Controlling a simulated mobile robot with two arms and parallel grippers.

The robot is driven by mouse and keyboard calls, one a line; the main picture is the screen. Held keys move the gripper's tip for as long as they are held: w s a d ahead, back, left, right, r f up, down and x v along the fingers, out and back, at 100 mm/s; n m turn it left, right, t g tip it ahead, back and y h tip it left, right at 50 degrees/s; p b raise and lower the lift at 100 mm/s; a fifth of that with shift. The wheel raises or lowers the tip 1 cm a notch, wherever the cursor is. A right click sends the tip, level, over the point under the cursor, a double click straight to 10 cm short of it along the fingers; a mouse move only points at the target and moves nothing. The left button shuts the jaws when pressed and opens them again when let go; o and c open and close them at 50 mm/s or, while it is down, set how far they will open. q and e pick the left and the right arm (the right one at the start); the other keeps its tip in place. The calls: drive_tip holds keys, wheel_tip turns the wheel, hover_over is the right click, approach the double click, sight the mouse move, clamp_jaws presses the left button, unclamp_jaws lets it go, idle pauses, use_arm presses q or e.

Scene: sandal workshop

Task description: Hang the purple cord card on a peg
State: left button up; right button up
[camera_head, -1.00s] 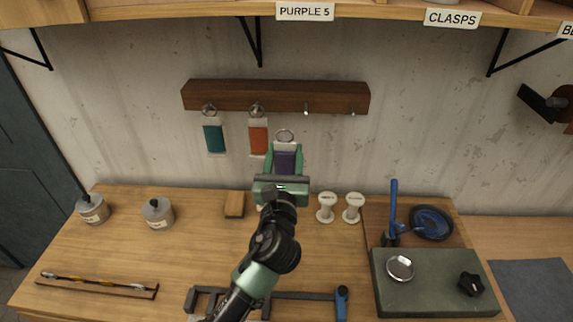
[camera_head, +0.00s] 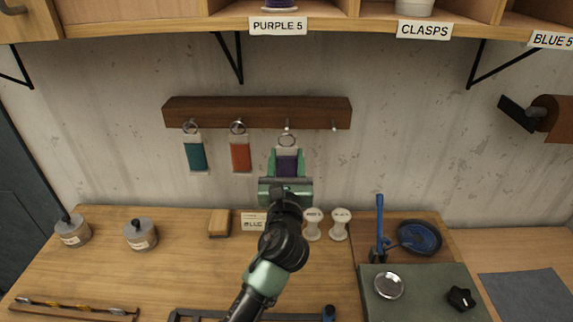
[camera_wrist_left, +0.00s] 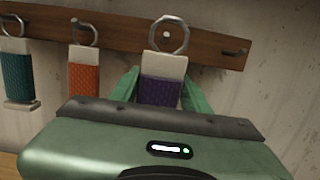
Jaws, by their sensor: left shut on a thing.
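The purple cord card (camera_head: 288,160) is a pale card wound with purple cord, with a metal ring (camera_head: 287,141) at its top. My left gripper (camera_head: 287,168) is shut on it and holds it upright in front of the wooden peg rail (camera_head: 256,112). In the left wrist view the card (camera_wrist_left: 162,88) stands between the green fingers, and its ring (camera_wrist_left: 168,34) appears around the third peg's tip; I cannot tell whether it is threaded on. The fourth peg (camera_head: 333,126) is bare. My right gripper is not in view.
A teal card (camera_head: 195,156) and an orange card (camera_head: 240,156) hang on the two left pegs. A shelf (camera_head: 350,22) runs above the rail. Below, the bench holds jars (camera_head: 141,235), white spools (camera_head: 340,225) and a green box (camera_head: 425,295).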

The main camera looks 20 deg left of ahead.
use_arm(q)
drive_tip(key=shift+w+a, duration=0.2)
drive_tip(key=shift+w, duration=0.3)
drive_tip(key=w+a+f+b, duration=0.1)
drive_tip(key=w+b, duration=0.1)
drive_tip(key=w, duration=0.4)
drive_tip(key=shift+w+a+b, duration=0.2)
drive_tip(key=shift+a+b, duration=0.2)
drive_tip(key=shift+f, duration=0.1)
idle(0.5)
drive_tip(key=o, duration=1.5)
